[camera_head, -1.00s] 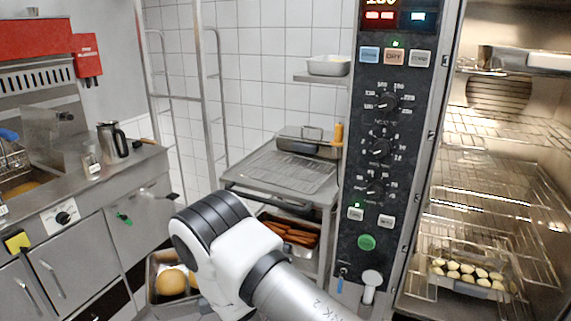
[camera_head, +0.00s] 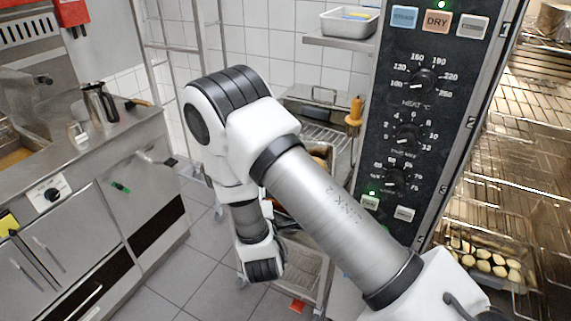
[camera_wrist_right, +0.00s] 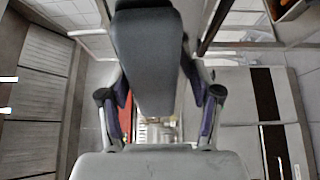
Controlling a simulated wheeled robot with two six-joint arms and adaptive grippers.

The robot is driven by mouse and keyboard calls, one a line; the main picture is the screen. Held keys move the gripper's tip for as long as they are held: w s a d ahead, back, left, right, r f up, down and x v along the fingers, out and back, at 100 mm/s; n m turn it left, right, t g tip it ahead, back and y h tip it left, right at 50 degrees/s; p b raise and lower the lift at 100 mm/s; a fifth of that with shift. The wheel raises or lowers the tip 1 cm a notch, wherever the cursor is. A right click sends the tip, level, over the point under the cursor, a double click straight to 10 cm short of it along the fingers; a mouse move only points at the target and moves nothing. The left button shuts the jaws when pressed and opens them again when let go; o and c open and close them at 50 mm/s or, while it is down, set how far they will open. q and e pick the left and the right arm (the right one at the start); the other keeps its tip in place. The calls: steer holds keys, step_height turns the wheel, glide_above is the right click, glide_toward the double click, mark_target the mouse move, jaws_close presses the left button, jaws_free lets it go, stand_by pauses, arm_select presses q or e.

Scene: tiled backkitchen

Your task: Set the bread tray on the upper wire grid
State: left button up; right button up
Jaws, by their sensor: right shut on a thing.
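My right arm crosses the middle of the head view, and its wrist hangs low in front of the trolley; its jaws are hidden there. In the right wrist view my right gripper (camera_wrist_right: 158,105) is shut on a dark grey piece (camera_wrist_right: 148,60), which I take to be the bread tray. The rest of the tray is hidden. A small brown patch (camera_head: 321,152) shows behind my arm; I cannot tell whether it is bread. The upper wire grid (camera_head: 540,88) is in the open oven at the right. My left gripper is not in view.
A tray of pale pieces (camera_head: 482,262) stands low in the oven. The oven control panel (camera_head: 425,120) rises between trolley and chamber.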

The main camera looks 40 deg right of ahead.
steer(key=w+d, duration=0.1)
steer(key=d, duration=0.3)
steer(key=w+d, duration=0.2)
steer(key=d, duration=0.1)
steer(key=w+d+p, duration=0.1)
steer(key=d, duration=0.3)
steer(key=shift+w+d+f, duration=0.15)
steer(key=shift+w+d, duration=0.35)
steer(key=shift+d, duration=0.2)
step_height(320, 180, down, 4)
steer(key=b, duration=0.3)
steer(key=shift+w+r+b, duration=0.1)
steer(key=shift+r+b, duration=0.1)
steer(key=shift+b, duration=0.1)
steer(key=o, duration=1.7)
steer(key=shift+f, duration=0.15)
